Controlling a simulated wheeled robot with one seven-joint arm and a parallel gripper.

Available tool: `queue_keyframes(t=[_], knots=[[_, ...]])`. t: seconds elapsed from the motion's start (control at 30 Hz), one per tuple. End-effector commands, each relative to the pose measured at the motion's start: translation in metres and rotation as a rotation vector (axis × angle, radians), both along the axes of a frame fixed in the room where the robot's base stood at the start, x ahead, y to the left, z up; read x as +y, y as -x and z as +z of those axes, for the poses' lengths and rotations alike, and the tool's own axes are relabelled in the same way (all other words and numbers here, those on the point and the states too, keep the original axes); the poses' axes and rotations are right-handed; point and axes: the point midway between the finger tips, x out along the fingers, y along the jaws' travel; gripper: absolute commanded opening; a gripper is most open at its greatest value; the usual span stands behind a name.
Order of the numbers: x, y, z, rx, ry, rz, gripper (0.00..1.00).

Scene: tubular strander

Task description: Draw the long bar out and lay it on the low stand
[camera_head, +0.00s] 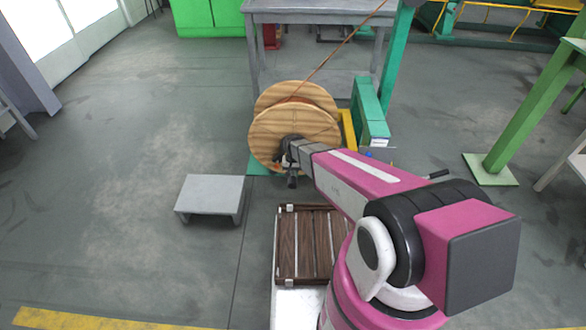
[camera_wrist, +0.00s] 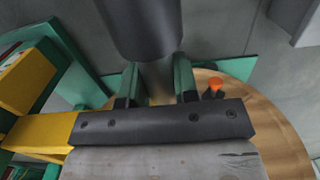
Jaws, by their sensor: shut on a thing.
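My gripper (camera_head: 291,158) is at the hub of the near face of a wooden reel (camera_head: 265,130), which stands on the floor in the head view. In the wrist view my gripper (camera_wrist: 157,90) is shut on a grey bar (camera_wrist: 145,30), whose thick dark part runs out of the top of the picture. The bar's far extent and its fit in the reel are hidden. The low stand (camera_head: 212,186) is a bare grey step, left of and nearer than the reel. The reel's wooden face also shows in the wrist view (camera_wrist: 275,125).
A green post and block (camera_head: 368,108) with a yellow bar (camera_head: 348,130) stand right of the reel. A grey table (camera_head: 315,10) is behind it. A slatted brown rack (camera_head: 310,245) lies below my arm.

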Motion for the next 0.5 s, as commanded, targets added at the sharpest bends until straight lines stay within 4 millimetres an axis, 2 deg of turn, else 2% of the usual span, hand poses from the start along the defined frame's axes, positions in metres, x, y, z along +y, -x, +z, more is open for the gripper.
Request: queue_keyframes(t=[0.5], knots=[[-0.0001, 0.0065, 0.0004, 0.000, 0.000, 0.000, 0.00]])
